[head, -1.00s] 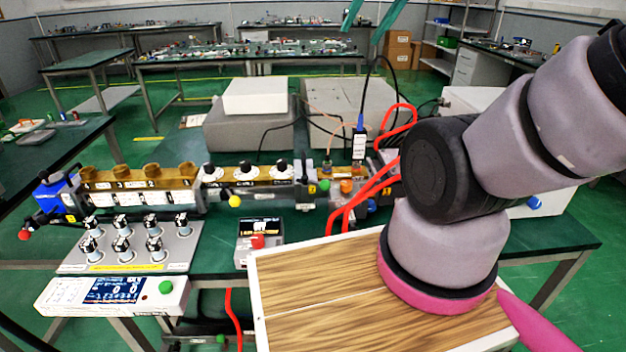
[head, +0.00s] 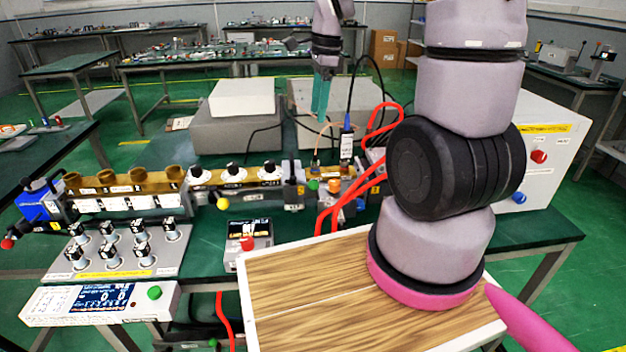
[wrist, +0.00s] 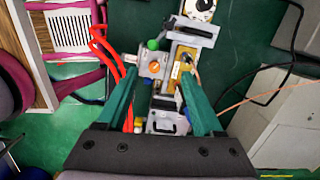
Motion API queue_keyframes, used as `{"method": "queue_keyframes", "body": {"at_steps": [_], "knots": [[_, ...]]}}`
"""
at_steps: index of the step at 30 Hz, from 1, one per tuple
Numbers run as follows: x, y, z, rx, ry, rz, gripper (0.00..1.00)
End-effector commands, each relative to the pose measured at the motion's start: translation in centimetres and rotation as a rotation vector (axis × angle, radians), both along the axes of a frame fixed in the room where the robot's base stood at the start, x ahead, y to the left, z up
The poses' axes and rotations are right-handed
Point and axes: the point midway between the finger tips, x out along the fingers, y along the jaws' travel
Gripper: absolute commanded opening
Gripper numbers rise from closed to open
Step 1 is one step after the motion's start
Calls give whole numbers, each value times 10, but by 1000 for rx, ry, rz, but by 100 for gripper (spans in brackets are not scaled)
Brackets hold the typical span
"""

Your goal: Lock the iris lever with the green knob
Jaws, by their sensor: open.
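The small green knob (head: 313,185) sits near the right end of the waveguide line, beside an orange knob (head: 334,187). In the wrist view the green knob (wrist: 153,44) stands just beyond the tips of my fingers, above the orange knob (wrist: 155,67). The iris lever itself is too small to make out. My gripper (head: 320,112) points down with its teal fingers above and behind the line's right end. In the wrist view my gripper (wrist: 158,75) is open, with nothing held. It is apart from the green knob.
Red cables (head: 372,185) loop right of the knobs, and a black cable with a blue plug (head: 347,127) rises close to my gripper. Grey boxes (head: 236,128) stand behind. A yellow knob (head: 222,204) and a meter box (head: 249,241) are to the left.

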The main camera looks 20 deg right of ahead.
Motion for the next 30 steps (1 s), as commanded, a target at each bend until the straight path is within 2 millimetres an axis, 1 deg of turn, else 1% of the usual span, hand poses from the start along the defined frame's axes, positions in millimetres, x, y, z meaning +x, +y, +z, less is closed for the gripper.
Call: {"method": "queue_keyframes", "body": {"at_steps": [1,3,7,9,12,17,19,27,30], "knots": [[3,1,-20,-2,50,-67,68],[7,2,-41,-10,104,-162,68],[10,4,-73,-27,183,-306,68],[11,5,-85,-36,211,-361,68],[11,6,-95,-44,234,-408,68],[9,6,-108,-47,243,-426,68],[7,7,-117,-47,243,-425,68],[-2,12,-167,-46,245,-424,68],[-5,14,-183,-46,244,-424,68]]}}
